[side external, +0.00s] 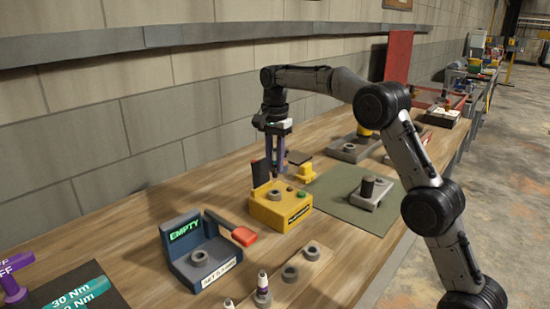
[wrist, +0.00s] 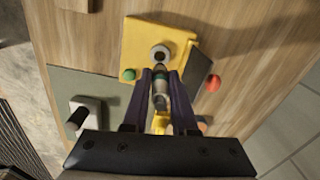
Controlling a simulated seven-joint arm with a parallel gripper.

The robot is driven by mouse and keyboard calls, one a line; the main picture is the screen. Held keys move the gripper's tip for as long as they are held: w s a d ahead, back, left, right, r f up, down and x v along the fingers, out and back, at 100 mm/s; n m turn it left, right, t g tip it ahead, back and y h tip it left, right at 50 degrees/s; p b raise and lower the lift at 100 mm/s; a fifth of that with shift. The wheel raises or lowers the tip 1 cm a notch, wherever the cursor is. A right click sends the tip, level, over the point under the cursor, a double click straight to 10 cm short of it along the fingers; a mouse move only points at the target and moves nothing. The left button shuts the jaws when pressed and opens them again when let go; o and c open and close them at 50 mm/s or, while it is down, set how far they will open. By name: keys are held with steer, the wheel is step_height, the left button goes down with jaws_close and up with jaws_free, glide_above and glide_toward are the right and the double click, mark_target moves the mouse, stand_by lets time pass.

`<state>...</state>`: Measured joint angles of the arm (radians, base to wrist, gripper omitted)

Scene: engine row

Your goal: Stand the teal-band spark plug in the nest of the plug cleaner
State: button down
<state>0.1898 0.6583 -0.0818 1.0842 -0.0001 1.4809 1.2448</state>
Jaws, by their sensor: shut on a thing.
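My gripper (side external: 276,172) is shut on the teal-band spark plug (wrist: 160,88), whose teal band and metal body show between the fingers in the wrist view. In the side view the fingers mostly hide the plug. The plug cleaner is a yellow box (side external: 283,211) with a dark upright panel at its back, also in the wrist view (wrist: 133,60). Its nest is a grey ring (side external: 274,194) on top, and its dark opening shows in the wrist view (wrist: 160,54). The fingertips are above the cleaner, close to the nest. The nest looks empty.
A blue gauge (side external: 190,270) reading EMPTY stands in front, with a red-ended handle (side external: 243,236) beside it. A wooden rack (side external: 310,262) holds ringed seats and a purple-band plug (side external: 263,285). A green mat (side external: 330,190) with a grey block (side external: 368,193) lies right.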

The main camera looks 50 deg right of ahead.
steer(key=shift+f, duration=3.1)
steer(key=c, duration=0.6)
jaws_free()
